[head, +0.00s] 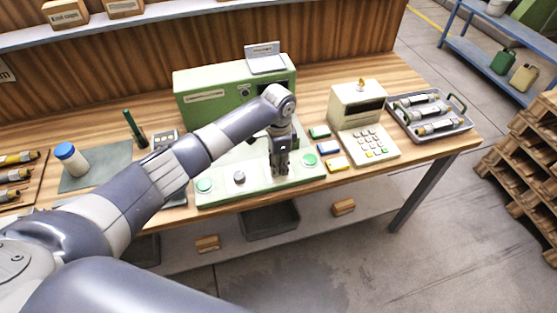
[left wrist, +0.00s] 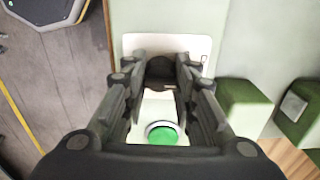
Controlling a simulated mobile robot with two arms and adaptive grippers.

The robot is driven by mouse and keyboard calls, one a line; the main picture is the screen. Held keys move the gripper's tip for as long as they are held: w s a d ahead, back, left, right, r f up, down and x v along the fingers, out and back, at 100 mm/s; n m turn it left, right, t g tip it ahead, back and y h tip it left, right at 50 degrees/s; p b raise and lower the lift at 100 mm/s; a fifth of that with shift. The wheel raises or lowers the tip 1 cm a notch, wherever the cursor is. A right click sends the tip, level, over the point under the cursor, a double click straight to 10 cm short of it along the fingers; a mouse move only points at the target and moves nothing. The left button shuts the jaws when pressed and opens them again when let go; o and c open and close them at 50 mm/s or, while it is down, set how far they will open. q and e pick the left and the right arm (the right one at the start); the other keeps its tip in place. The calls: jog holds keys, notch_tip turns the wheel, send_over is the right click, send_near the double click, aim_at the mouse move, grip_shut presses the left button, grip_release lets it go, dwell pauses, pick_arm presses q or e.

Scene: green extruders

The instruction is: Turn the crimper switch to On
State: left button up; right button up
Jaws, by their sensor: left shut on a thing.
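The crimper (head: 210,97) is a pale green machine on the wooden bench in the head view. My left gripper (head: 281,173) points down over the base, just left of the right button. In the left wrist view its fingers (left wrist: 160,85) are closed around a dark switch knob (left wrist: 160,70) on a white plate (left wrist: 195,45). A green button (left wrist: 162,133) shows nearer. The fingers partly hide the switch; its setting cannot be read. My right gripper is out of view.
Small coloured blocks (head: 337,163) lie close to the right of the base. A keypad device (head: 358,105) and a grey tray (head: 445,130) with cylinders stand further right. A white jar with a blue lid (head: 71,158) stands left. Bare bench is scarce near the gripper.

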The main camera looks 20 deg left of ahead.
pick_arm(q)
jog(key=m, duration=0.4)
jog(key=shift+m+p, duration=0.4)
jog(key=shift+m, duration=0.4)
jog(key=o, duration=1.1)
jog(key=shift+r, duration=0.1)
notch_tip(320, 180, up, 12)
jog(key=shift+f, duration=0.1)
jog(key=shift+f, duration=0.1)
